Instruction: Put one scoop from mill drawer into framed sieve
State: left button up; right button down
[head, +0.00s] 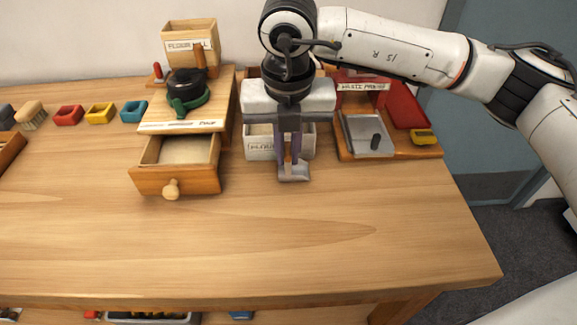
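The mill drawer (176,181) is pulled out from the wooden mill (183,126) and has a round knob in front. Pale material (187,149) lies inside it. My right gripper (290,160) points down in front of a white labelled bin (265,142), to the right of the drawer. Its fingers appear closed on a small metal scoop (293,172), held low over the table. Whether the scoop holds anything is unclear. No framed sieve can be identified for certain; a wooden-edged item (9,150) is cut off at the left edge. My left gripper is out of view.
A wooden board at right holds a metal tray (369,134), a red pan (405,105) and a yellow item (424,137). Small coloured trays (100,112) and a brush (32,114) stand at left. The table front (260,240) is clear.

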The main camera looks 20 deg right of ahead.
aim_at(287, 146)
jog(key=shift+r, duration=0.2)
jog(key=shift+r+p, duration=1.2)
jog(key=shift+r, duration=1.15)
